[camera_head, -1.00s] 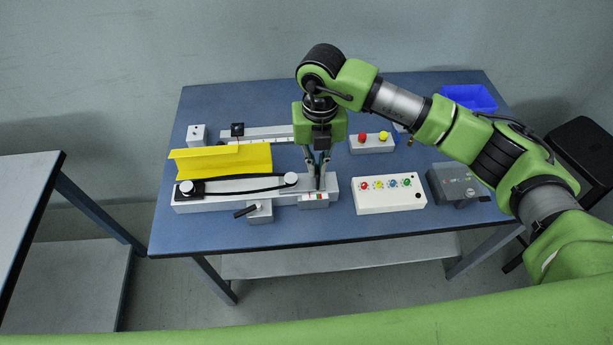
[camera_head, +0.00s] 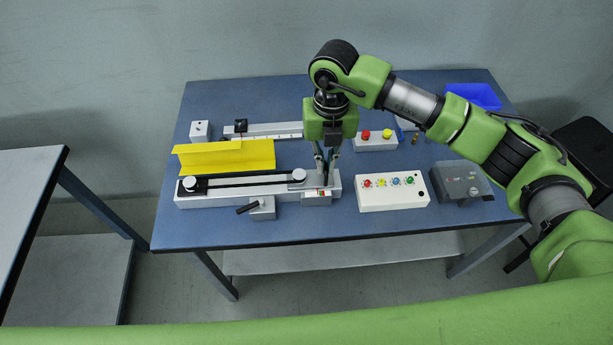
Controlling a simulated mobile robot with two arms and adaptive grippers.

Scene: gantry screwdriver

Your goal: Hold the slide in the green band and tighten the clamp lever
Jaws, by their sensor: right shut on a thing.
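The grey slide fixture (camera_head: 222,200) lies along the front left of the blue table. A belt (camera_head: 245,181) runs almost straight between a knob on the left and the round pulley (camera_head: 299,175) on the slide at the right. My right gripper (camera_head: 326,184) points down at the fixture's right end, shut on the slide, whose gripped part is mostly hidden by the fingers. A small gauge (camera_head: 317,197) with coloured bands sits just in front of it; the pointer is too small to read. The clamp lever (camera_head: 248,208) has a black handle angled to the left. My left gripper is out of view.
A yellow folded guard (camera_head: 226,156) stands behind the belt. A white box with coloured buttons (camera_head: 393,192) and a dark grey box (camera_head: 461,182) lie to the right. A button box (camera_head: 375,140) and a blue bin (camera_head: 475,96) are behind. The table front is clear.

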